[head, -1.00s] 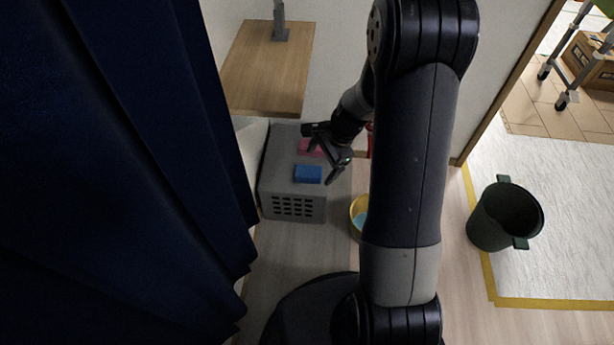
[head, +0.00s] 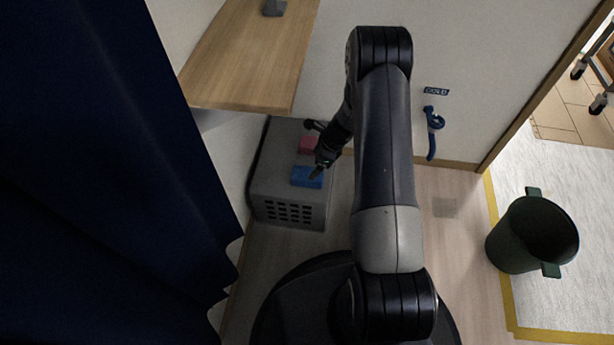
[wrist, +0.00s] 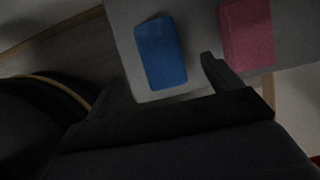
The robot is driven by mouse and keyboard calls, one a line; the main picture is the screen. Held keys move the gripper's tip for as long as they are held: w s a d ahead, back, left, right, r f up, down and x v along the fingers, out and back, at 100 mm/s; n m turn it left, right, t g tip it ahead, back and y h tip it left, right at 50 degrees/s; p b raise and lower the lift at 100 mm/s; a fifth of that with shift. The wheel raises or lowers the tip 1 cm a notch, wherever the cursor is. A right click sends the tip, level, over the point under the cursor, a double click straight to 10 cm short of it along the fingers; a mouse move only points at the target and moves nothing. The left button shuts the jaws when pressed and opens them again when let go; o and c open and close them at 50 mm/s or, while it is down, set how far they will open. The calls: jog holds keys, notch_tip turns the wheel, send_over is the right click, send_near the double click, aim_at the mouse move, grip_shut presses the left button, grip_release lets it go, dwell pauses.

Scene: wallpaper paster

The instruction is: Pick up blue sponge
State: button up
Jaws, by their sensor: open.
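The blue sponge (head: 306,177) lies on top of a grey crate-like box (head: 283,213) with slots in its side. It also shows in the wrist view (wrist: 160,53), with its whole top clear. A pink sponge (head: 308,144) lies behind it on the same box and shows at the right in the wrist view (wrist: 247,34). My gripper (head: 316,150) is open and empty above the box. One finger appears over the blue sponge's right end in the head view. In the wrist view a finger stands between the two sponges; the other is hard to make out.
A wooden tabletop (head: 250,60) overhangs behind and left of the box. A dark blue curtain (head: 90,180) fills the left. A blue wall fitting (head: 433,125) and a dark green bucket (head: 533,236) are at the right. Floor between box and bucket is partly hidden by my arm.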

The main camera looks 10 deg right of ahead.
aim_at(308, 173)
jog(key=b+x, duration=0.1)
jog(key=x, duration=0.2)
jog(key=shift+a+f, duration=0.1)
jog(key=shift+f, duration=0.25)
jog(key=shift+d+b+x, duration=0.1)
jog(key=shift+b+x, duration=0.5)
jog(key=shift+x, duration=0.65)
jog(key=shift+d+b+x, duration=0.15)
jog(key=shift+b+x, duration=0.45)
jog(key=shift+x, duration=0.65)
jog(key=shift+s+f+b, duration=0.15)
jog(key=shift+f+b, duration=0.15)
jog(key=shift+f, duration=0.05)
jog(key=shift+c, duration=0.4)
jog(key=c, duration=1.1)
jog(key=shift+o, duration=0.2)
notch_tip(308, 173, up, 10)
jog(key=p, duration=0.4)
jog(key=shift+r+p, duration=0.25)
jog(key=shift+p, duration=0.05)
